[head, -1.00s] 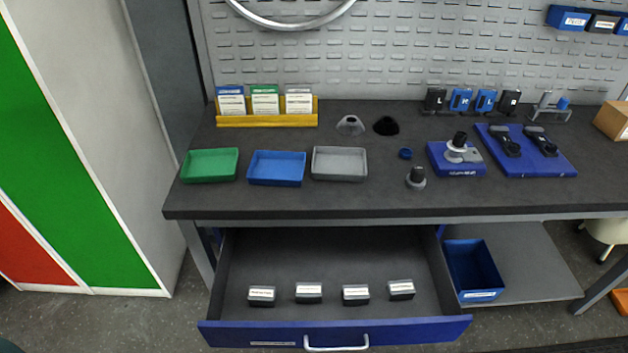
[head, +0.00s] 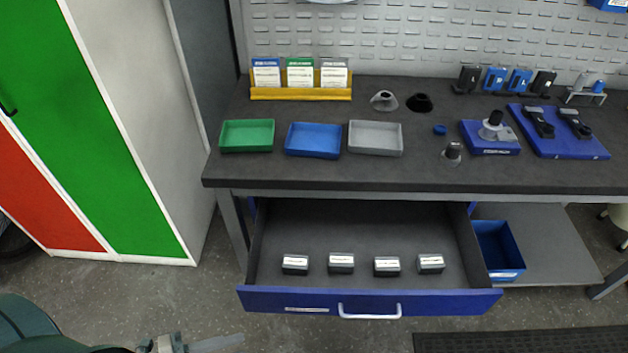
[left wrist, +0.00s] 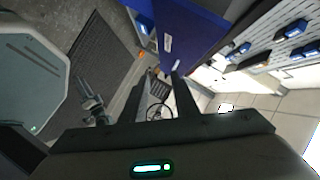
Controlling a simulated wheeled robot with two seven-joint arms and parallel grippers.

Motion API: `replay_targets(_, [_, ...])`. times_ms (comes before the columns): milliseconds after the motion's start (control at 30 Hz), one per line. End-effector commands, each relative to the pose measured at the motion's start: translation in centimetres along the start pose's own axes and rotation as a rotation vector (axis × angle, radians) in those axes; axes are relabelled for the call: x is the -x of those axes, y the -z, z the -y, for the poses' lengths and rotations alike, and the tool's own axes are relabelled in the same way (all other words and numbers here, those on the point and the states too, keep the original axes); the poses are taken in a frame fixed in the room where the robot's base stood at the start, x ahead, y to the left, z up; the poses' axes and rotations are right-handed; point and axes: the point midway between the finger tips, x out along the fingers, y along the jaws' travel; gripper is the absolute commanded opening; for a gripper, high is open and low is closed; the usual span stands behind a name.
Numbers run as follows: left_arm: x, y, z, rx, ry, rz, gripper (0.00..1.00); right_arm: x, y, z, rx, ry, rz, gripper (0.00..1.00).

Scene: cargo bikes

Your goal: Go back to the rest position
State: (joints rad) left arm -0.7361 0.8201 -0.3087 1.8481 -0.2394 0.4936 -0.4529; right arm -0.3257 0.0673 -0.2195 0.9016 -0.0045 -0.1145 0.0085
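My left gripper (head: 195,345) shows only in part at the bottom edge of the head view, above the floor and in front of the drawer, clear of the bench. In the left wrist view, the two dark fingers of my left gripper (left wrist: 162,82) stand apart with nothing between them. My right gripper is not in the head view. A grey jointed part at the left of the left wrist view may be it, but its jaws are too small to read.
The open drawer (head: 370,303) with several labelled boxes juts out from the bench (head: 300,174). A blue bin (head: 498,252) stands on the lower shelf. Green and red lockers (head: 95,130) stand at left. A dark mat (head: 520,341) lies on the floor at right.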

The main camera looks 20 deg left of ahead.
Motion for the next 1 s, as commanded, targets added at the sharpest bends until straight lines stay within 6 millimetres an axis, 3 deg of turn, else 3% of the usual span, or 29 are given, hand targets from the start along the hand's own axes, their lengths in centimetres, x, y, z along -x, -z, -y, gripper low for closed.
replay_targets(267, [-1.1,-6.0,-2.9,0.130,0.024,0.176,0.27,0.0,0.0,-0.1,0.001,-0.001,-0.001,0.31])
replay_targets(467, [-2.2,-12.3,-7.4,0.321,0.057,0.380,0.27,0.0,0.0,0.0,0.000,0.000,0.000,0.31])
replay_targets(600, [-3.6,-16.8,-13.2,0.546,0.085,0.569,0.27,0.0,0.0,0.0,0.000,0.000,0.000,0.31])
replay_targets(700, [-5.0,-18.5,-18.1,0.723,0.099,0.693,0.27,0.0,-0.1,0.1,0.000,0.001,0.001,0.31])
replay_targets(833, [-7.5,-18.7,-24.6,0.955,0.101,0.832,0.27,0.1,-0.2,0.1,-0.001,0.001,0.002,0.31])
replay_targets(1000, [-10.6,-16.6,-31.2,1.189,0.079,0.957,0.27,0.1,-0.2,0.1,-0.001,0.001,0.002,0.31])
